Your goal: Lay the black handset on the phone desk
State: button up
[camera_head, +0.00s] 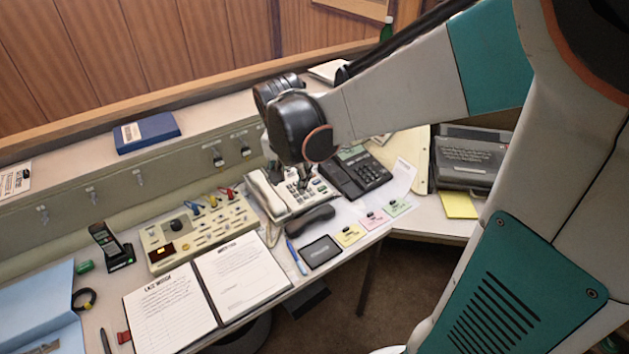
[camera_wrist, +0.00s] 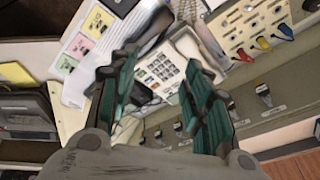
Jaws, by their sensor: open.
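The black handset (camera_head: 311,220) lies on the desk in front of the white desk phone (camera_head: 290,200), apart from any cradle. A dark curved shape at the top of the wrist view looks like this handset (camera_wrist: 152,24). The white phone's keypad (camera_wrist: 163,72) shows between my fingers there, with its pale handset (camera_head: 265,192) at its left side in the head view. A black desk phone (camera_head: 357,173) stands to the right. My gripper (camera_wrist: 160,62) is open and empty above the white phone. In the head view my wrist partly hides the phones. I cannot tell which surface is the phone desk.
A beige switch console (camera_head: 200,232) stands left of the phones. An open notebook (camera_head: 238,278), a blue pen (camera_head: 297,258), a dark tablet (camera_head: 321,252) and sticky notes (camera_head: 350,235) crowd the front. A grey machine (camera_head: 467,160) is at right. Little desk is free.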

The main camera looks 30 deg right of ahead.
jog(key=s+a+r+n+t+y, duration=0.1)
jog(key=s+a+r+n+t, duration=0.1)
jog(key=s, duration=0.5)
jog(key=s+a+r+n+t+y, duration=0.1)
jog(key=s+a+r+n+t, duration=0.1)
jog(key=s+a+r+n, duration=0.2)
jog(key=s+a+n, duration=0.2)
jog(key=s+n, duration=0.2)
jog(key=shift+r+n, duration=0.15)
jog(key=shift+n, duration=0.25)
